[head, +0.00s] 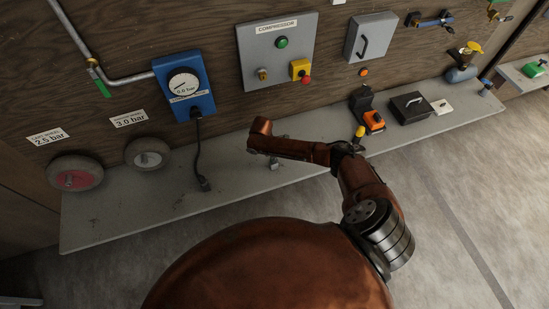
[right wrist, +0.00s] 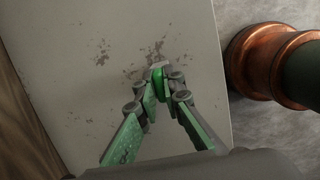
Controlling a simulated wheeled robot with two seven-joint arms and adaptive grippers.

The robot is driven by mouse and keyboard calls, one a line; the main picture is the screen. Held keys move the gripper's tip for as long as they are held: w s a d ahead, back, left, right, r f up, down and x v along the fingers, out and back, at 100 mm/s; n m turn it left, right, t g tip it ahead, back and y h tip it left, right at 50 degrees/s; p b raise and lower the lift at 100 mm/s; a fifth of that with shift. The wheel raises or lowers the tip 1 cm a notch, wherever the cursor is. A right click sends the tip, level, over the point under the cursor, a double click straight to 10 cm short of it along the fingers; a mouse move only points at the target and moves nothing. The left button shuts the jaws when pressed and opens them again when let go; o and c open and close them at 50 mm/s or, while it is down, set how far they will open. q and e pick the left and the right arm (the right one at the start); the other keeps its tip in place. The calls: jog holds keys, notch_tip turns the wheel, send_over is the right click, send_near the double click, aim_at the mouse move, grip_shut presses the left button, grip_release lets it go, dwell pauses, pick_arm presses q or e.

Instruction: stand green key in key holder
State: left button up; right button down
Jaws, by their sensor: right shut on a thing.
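My right gripper (right wrist: 158,80) is shut in the right wrist view, its fingertips together on a small green piece (right wrist: 157,71), which I take to be the green key. Most of the key is hidden between the fingers, so its tilt cannot be told. In the head view the right gripper (head: 274,162) is small and dark, under the end of my copper arm, over the grey bench. No key holder can be made out for sure in either view. My left gripper is not in view.
The grey bench (head: 120,218) runs along the wooden wall. Two wheels (head: 75,172) stand at its left; a black cable hangs from the blue gauge (head: 184,85). A black case (head: 410,106) and an orange-and-black device (head: 373,121) stand to the right.

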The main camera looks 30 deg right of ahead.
jog(key=c, duration=2)
grip_release()
jog(key=p+v, duration=0.2)
jog(key=shift+s+d+r+p, duration=0.1)
jog(key=shift+d+r+p, duration=0.05)
jog(key=shift+r+p, duration=0.2)
jog(key=shift+p+v, duration=0.4)
jog(key=shift+v, duration=0.55)
jog(key=shift+d+r, duration=0.15)
jog(key=shift+r, duration=0.95)
jog(key=shift+d+r, duration=0.1)
jog(key=shift+r, duration=1)
